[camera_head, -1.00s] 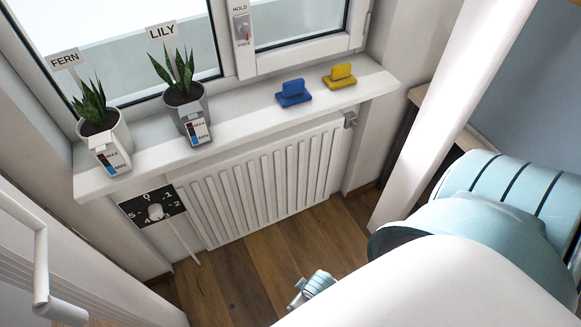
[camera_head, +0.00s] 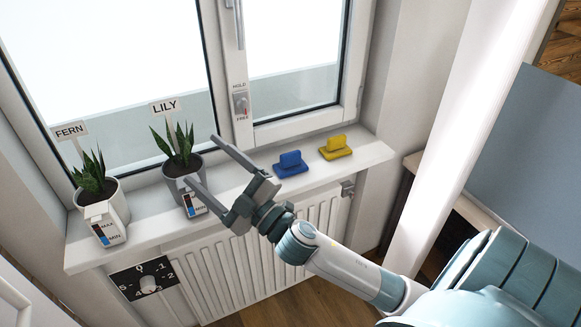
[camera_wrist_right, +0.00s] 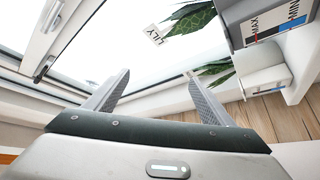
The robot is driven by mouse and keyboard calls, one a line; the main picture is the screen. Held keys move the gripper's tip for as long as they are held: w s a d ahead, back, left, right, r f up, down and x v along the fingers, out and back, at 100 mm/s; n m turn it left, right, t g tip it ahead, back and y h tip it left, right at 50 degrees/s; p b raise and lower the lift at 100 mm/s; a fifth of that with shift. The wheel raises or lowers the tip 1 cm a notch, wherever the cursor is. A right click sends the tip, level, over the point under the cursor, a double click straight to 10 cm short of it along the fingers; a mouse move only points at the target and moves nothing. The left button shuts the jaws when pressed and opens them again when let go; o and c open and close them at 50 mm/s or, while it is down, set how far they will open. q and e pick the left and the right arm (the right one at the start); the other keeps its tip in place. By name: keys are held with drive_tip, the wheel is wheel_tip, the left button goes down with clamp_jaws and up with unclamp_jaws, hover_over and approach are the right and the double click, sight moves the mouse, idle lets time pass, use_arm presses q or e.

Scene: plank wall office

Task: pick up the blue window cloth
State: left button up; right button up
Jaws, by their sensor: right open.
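The blue window cloth (camera_head: 290,165) sits on the windowsill right of centre in the head view, with a raised grip-like part on top. My right gripper (camera_head: 202,160) is open and empty, left of the cloth and apart from it. Its fingers point left and up toward the LILY plant pot. The right wrist view shows its two spread fingers (camera_wrist_right: 158,80) with nothing between them. The cloth does not show in that wrist view. My left gripper is in neither view.
A yellow cloth (camera_head: 335,147) sits right of the blue one. The LILY pot (camera_head: 180,170) and FERN pot (camera_head: 100,195) stand on the left of the windowsill (camera_head: 235,188). The radiator (camera_head: 235,270) is below. A window handle (camera_head: 239,25) is above.

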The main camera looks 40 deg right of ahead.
drive_tip(key=s+a+r+n+g+y, duration=0.1)
drive_tip(key=a+r+n+g+y, duration=0.2)
drive_tip(key=a+n+g+y, duration=0.45)
drive_tip(key=s+a+r+n+g+y, duration=0.1)
drive_tip(key=a+r+n+g+y, duration=0.3)
drive_tip(key=n, duration=0.7)
drive_tip(key=w+d+f+n+g+h, duration=0.3)
drive_tip(key=d+f+n+g+h, duration=0.3)
drive_tip(key=d+f, duration=0.4)
drive_tip(key=d+r+m+h, duration=0.2)
drive_tip(key=d+h, duration=0.4)
drive_tip(key=d, duration=0.8)
drive_tip(key=d+r+m+h, duration=0.2)
drive_tip(key=d+h, duration=0.4)
drive_tip(key=d, duration=0.9)
drive_tip(key=shift+t, duration=0.35)
drive_tip(key=shift+m, duration=0.25)
